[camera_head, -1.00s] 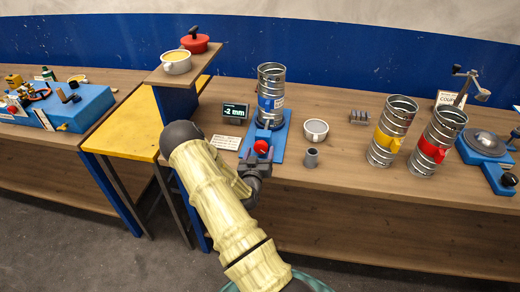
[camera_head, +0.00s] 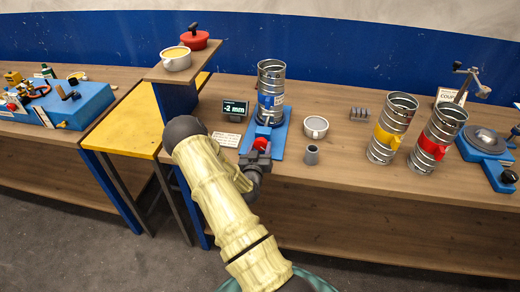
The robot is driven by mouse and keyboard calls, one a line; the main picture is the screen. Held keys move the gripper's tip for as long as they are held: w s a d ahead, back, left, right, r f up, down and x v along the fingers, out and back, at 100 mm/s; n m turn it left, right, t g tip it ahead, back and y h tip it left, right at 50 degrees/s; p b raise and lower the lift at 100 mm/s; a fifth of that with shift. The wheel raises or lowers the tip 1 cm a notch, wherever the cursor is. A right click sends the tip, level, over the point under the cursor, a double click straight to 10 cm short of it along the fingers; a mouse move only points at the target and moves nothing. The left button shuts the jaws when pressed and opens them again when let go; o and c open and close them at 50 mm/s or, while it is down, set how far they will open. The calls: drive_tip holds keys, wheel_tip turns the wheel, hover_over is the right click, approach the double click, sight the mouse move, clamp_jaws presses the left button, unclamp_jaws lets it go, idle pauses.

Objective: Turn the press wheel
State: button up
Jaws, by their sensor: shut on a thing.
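A small red wheel (camera_head: 261,145) sits at the front end of a blue press base (camera_head: 280,142). A metal spiral duct with a blue band (camera_head: 271,88) stands upright on that base. My gripper (camera_head: 258,154) is at the red wheel from the front and is shut on it. The gripper's jaws cover part of the wheel, so its exact turn angle is hard to see. A small display (camera_head: 235,108) left of the base reads -2 mm.
A white cup (camera_head: 315,127) and a grey cylinder (camera_head: 311,155) stand close to the right of the base. Two more ducts, yellow-banded (camera_head: 392,130) and red-banded (camera_head: 438,139), stand further right. A raised shelf (camera_head: 180,70) with pots is at left.

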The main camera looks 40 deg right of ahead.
drive_tip(key=shift+f, duration=0.1)
drive_tip(key=m+b, duration=0.3)
drive_tip(key=b, duration=0.1)
drive_tip(key=shift+f+m, duration=0.1)
drive_tip(key=shift+m, duration=0.2)
drive_tip(key=m+b, duration=0.2)
drive_tip(key=shift+b, duration=0.35)
drive_tip(key=shift+a, duration=0.1)
drive_tip(key=o, duration=1)
drive_tip(key=shift+r, duration=0.2)
drive_tip(key=p+v, duration=0.5)
drive_tip(key=v, duration=1.2)
drive_tip(key=shift+s+a+p, duration=0.1)
drive_tip(key=shift+s+p, duration=0.05)
drive_tip(key=shift+p, duration=0.15)
